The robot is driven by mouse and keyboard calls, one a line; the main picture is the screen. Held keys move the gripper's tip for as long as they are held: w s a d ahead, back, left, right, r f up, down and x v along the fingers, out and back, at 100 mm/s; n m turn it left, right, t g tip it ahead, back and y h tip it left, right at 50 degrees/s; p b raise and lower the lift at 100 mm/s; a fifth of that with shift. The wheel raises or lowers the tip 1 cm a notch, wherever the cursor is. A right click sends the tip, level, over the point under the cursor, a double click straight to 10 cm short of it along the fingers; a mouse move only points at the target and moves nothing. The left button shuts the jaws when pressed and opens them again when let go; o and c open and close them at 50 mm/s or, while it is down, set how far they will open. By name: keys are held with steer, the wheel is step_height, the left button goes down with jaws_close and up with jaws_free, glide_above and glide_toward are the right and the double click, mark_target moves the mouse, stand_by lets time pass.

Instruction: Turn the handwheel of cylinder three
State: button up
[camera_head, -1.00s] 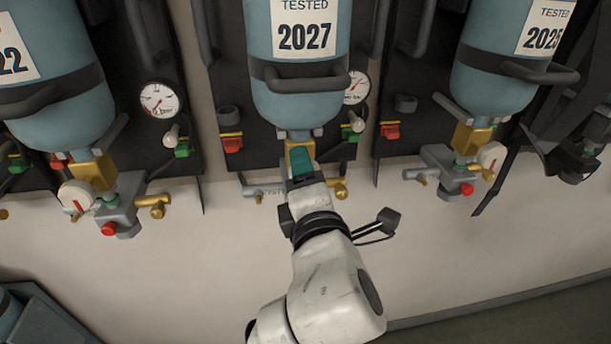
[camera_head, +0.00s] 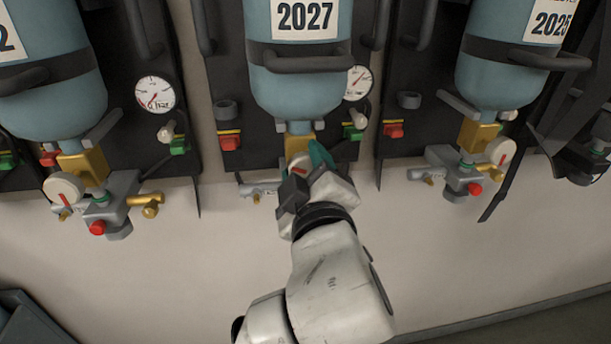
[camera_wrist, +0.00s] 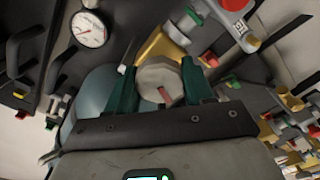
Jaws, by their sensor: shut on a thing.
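A blue cylinder labelled 2027 (camera_head: 298,90) hangs valve-down in the middle of the head view. Its brass valve (camera_head: 297,143) is partly hidden by my gripper. A pale round handwheel with a red mark (camera_wrist: 158,84) sits between my green fingers in the wrist view, one on each side. Part of this handwheel shows in the head view (camera_head: 300,164). My gripper (camera_wrist: 161,73) is shut on it. I cannot read a cylinder number on the set.
Similar cylinders hang at the left (camera_head: 50,100) and the right (camera_head: 510,70), each with its own valve and handwheel. A pressure gauge (camera_head: 358,81) is beside the middle cylinder. Black straps (camera_head: 535,160) hang at the right. The pale wall below is clear.

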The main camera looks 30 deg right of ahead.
steer(key=m+b, duration=0.4)
steer(key=m, duration=0.3)
steer(key=shift+f, duration=0.1)
steer(key=m+b, duration=0.2)
steer(key=m, duration=0.2)
steer(key=m+b, duration=0.2)
steer(key=m, duration=0.1)
steer(key=shift+m+b, duration=0.3)
steer(key=shift+m, duration=0.1)
steer(key=m+b, duration=0.2)
steer(key=m, duration=0.1)
steer(key=shift+m, duration=0.3)
steer(key=m+b, duration=0.3)
steer(key=shift+d+m, duration=0.15)
steer(key=shift+m, duration=0.25)
steer(key=m+b, duration=0.5)
steer(key=m, duration=0.2)
steer(key=shift+f, duration=0.1)
steer(key=m+b, duration=0.3)
steer(key=m, duration=0.1)
steer(key=shift+m, duration=0.4)
steer(key=m+b, duration=0.2)
steer(key=m, duration=0.2)
steer(key=m+b, duration=0.1)
steer(key=m, duration=0.3)
steer(key=shift+f+m, duration=0.1)
steer(key=shift+m, duration=0.3)
steer(key=shift+m+p, duration=0.3)
steer(key=shift+m, duration=1.9)
steer(key=shift+f, duration=0.1)
